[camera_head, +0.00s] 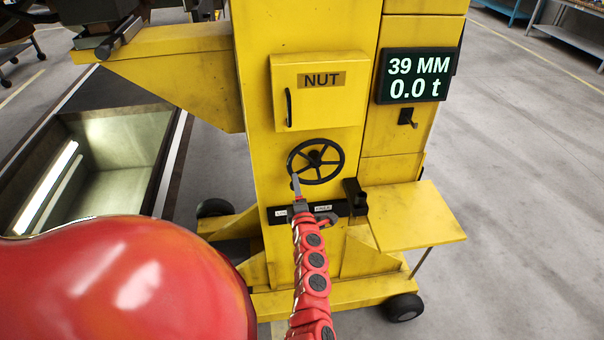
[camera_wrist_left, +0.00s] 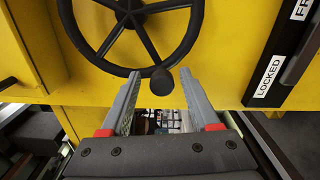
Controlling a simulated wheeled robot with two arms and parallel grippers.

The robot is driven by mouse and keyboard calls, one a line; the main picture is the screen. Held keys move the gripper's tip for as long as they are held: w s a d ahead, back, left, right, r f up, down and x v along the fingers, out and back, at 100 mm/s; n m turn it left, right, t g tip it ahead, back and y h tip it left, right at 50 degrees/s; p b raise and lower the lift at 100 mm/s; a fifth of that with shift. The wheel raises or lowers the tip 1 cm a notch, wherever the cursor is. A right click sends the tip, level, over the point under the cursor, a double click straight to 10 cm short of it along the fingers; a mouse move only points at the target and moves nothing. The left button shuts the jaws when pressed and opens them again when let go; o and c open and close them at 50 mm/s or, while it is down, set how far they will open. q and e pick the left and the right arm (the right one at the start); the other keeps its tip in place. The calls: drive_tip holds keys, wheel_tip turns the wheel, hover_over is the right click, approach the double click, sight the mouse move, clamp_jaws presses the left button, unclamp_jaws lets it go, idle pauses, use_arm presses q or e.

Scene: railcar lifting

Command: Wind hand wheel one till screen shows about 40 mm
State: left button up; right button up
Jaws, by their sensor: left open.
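The black hand wheel (camera_head: 315,160) is on the front of the yellow column, below the NUT box. It also shows in the left wrist view (camera_wrist_left: 136,18), with its round black knob (camera_wrist_left: 162,82) at the lower rim. My left gripper (camera_head: 295,180) is at the wheel's lower left. In the wrist view its grey fingers (camera_wrist_left: 159,76) are open, one on each side of the knob, with gaps visible. The screen (camera_head: 417,76) reads 39 MM and 0.0 t. My right gripper is not in view.
The yellow NUT box (camera_head: 318,92) is above the wheel. A black bar with labels (camera_head: 323,208), one reading LOCKED in the wrist view (camera_wrist_left: 268,77), lies below it. A yellow shelf (camera_head: 415,215) juts out at right. An open pit (camera_head: 115,150) is at left.

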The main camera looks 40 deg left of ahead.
use_arm(q)
drive_tip(key=b+v, duration=0.3)
drive_tip(key=v, duration=1.2)
drive_tip(key=shift+s+d+b, duration=0.25)
drive_tip(key=shift+s+b, duration=0.05)
drive_tip(key=shift+b, duration=0.1)
drive_tip(key=shift+f, duration=0.1)
